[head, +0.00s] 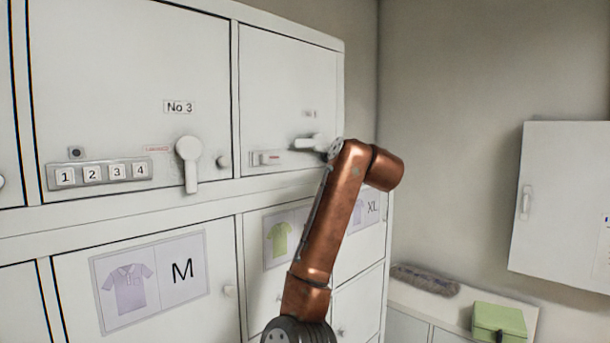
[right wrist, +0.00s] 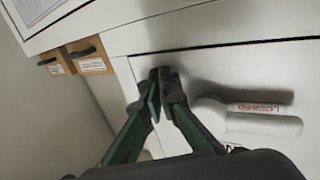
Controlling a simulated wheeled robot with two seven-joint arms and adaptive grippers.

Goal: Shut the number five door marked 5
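In the head view a white locker door (head: 283,85) stands right of the door marked No 3. The door looks about flush with the frame. Its pale lever handle (head: 312,143) lies roughly sideways, partly behind my copper right arm. In the right wrist view a white handle (right wrist: 212,115) lies beside a red LOCKED label (right wrist: 262,108). My right gripper (right wrist: 158,78) has its fingertips together, left of that handle, with nothing seen between them. My left gripper is not in view.
The No 3 door (head: 120,60) has a lever handle (head: 189,160) pointing down and a numbered strip (head: 100,173). Lower doors carry shirt pictures (head: 150,280). A green box (head: 499,322) sits low at right. Brown boxes (right wrist: 88,60) show at left in the wrist view.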

